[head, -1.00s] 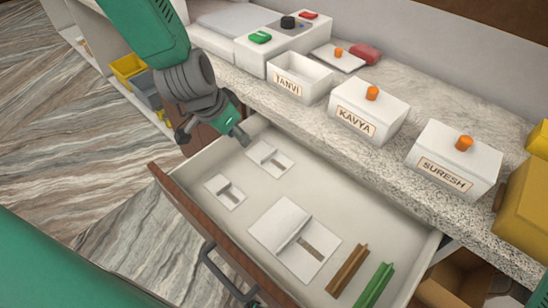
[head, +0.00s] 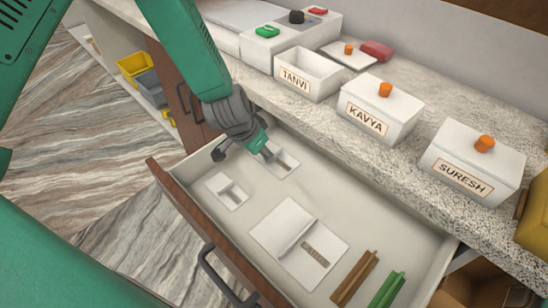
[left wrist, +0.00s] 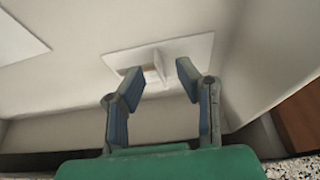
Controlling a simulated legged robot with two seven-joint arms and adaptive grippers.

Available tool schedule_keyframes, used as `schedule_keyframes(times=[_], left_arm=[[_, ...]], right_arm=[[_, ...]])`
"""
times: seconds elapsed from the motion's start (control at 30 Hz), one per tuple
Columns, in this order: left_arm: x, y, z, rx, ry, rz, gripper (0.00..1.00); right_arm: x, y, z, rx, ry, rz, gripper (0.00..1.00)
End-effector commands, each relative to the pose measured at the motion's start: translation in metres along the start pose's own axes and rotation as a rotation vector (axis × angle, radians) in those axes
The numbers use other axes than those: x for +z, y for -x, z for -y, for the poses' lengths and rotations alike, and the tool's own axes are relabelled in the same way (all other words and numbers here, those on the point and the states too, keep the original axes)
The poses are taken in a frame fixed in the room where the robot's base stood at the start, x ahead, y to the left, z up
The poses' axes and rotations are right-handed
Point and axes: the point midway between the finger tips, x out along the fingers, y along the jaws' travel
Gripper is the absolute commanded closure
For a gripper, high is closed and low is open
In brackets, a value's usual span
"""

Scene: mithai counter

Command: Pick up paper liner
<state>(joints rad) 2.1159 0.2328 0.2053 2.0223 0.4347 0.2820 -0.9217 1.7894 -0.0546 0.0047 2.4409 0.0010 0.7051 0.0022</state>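Three flat white paper liners, each with a raised tab, lie in the open drawer (head: 210,166). The far small liner (head: 286,164) is beneath my left gripper (head: 246,153), partly hidden by it in the head view. A second small liner (head: 225,191) lies nearer the drawer front, and a large liner (head: 287,224) lies in the middle. In the left wrist view, my left gripper (left wrist: 158,80) is open, its two fingers apart, with the small liner (left wrist: 191,47) and its tab just ahead between the fingertips. Contact cannot be told. My right gripper is not in view.
The drawer also holds a brown bar (head: 354,279) and a green bar (head: 388,290). On the counter (head: 390,160) above stand an open box marked TANVI (head: 307,76) and lidded boxes marked KAVYA (head: 381,111) and SURESH (head: 470,160). The drawer's far wall is close to my left gripper.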

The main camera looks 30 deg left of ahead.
Motion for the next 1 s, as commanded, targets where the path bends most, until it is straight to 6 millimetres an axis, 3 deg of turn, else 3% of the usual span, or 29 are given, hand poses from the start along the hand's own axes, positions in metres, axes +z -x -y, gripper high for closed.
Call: schedule_keyframes(times=[0.2, 0.47, 0.57, 1.0], left_arm=[[-0.002, -0.029, -0.002, 0.0, 0.001, 0.0, 0.71], [-0.002, -0.031, -0.002, 0.0, 0.0, -0.001, 0.71], [-0.002, -0.031, -0.002, 0.0, 0.0, 0.0, 1.0], [-0.003, -0.029, -0.002, 0.0, 0.0, 0.0, 1.0]], right_arm=[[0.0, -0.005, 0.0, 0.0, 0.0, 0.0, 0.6], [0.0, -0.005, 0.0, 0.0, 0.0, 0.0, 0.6], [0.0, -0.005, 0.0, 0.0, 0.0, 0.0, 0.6], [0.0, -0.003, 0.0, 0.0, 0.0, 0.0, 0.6]])
